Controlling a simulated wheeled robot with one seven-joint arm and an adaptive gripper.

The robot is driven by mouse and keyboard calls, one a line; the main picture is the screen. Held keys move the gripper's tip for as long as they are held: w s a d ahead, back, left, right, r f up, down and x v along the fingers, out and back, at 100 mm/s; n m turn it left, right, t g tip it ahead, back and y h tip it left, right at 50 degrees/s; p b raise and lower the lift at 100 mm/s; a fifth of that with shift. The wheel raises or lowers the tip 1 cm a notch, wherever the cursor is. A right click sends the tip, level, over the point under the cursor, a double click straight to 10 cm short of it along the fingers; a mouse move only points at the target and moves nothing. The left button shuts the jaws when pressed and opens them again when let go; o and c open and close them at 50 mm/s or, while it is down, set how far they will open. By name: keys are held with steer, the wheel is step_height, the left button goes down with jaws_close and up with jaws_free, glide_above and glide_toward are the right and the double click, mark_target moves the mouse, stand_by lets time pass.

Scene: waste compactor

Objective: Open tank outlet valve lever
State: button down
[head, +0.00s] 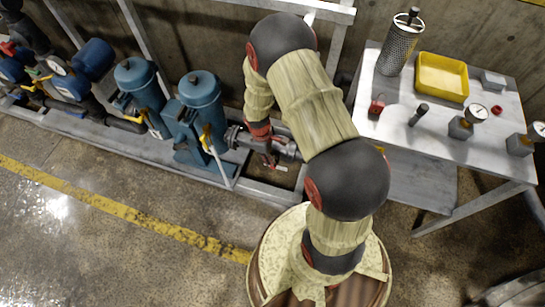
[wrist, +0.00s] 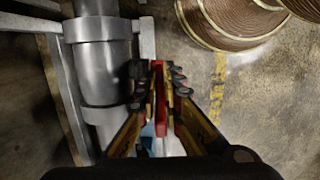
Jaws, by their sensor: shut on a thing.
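A red lever (wrist: 160,98) stands between the fingers of my gripper (wrist: 160,80) in the wrist view. The fingers are shut on it from both sides. A thick grey pipe (wrist: 102,75) runs just left of the fingers. In the head view my gripper (head: 269,158) reaches down to the grey outlet pipe (head: 287,148), right of the blue tanks. My arm hides part of this pipe and the valve there. The lever's exact angle to the pipe is hard to tell.
Two blue tanks (head: 203,92) with a yellow-and-white handle (head: 213,147) stand left of my gripper. A metal table (head: 440,135) with a yellow tray (head: 442,77), a mesh cylinder (head: 399,47) and gauges stands at right. The floor in front is clear.

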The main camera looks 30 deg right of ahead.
steer(key=shift+w+a+f+g+h, duration=0.1)
steer(key=shift+w+a+g+h, duration=0.2)
steer(key=shift+g, duration=0.1)
steer(key=shift+d, duration=0.1)
steer(key=c, duration=1.9)
jaws_free()
steer(key=v, duration=1.2)
steer(key=shift+c, duration=0.5)
